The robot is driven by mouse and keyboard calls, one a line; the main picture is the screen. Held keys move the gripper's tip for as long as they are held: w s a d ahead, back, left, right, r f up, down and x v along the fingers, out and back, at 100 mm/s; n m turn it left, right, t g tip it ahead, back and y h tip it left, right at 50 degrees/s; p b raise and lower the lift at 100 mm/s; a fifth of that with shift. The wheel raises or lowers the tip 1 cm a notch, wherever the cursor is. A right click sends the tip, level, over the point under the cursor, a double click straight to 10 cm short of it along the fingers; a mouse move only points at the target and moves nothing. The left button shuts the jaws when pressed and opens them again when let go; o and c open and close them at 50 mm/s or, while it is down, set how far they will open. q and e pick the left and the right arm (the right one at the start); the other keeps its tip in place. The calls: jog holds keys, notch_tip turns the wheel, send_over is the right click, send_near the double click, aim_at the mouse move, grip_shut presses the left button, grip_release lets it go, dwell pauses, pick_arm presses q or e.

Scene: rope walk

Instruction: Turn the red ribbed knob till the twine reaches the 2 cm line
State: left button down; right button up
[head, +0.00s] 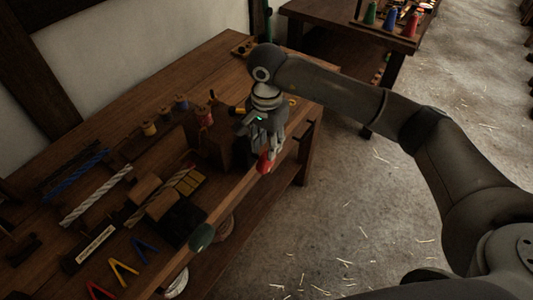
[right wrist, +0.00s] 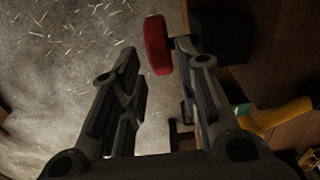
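The red knob (head: 265,163) sits at the front edge of the bench, just below my right gripper (head: 262,145) in the head view. In the right wrist view the red knob (right wrist: 157,45) shows at the fingertips of my right gripper (right wrist: 155,62). It is close to the right-hand finger, with a gap to the left-hand one. The fingers are apart, so the gripper is open. The knob's ribs are too small to make out. I cannot make out the twine's end or the 2 cm line. My left gripper is not in view.
The wooden bench (head: 225,55) holds several spools (head: 149,128), a white twisted rope (head: 97,194) and a blue one (head: 78,178). Another table (head: 335,15) stands behind. The straw-strewn floor at right is open.

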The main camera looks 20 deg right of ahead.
aim_at(266, 162)
notch_tip(266, 162, down, 5)
jog(key=shift+f+p, duration=0.2)
jog(key=shift+p, duration=0.3)
grip_shut()
jog(key=shift+d+f+g+y+b, duration=0.1)
jog(key=shift+f+g+y+b, duration=0.2)
jog(key=shift+b, duration=0.65)
jog(key=shift+r+y, duration=0.3)
grip_release()
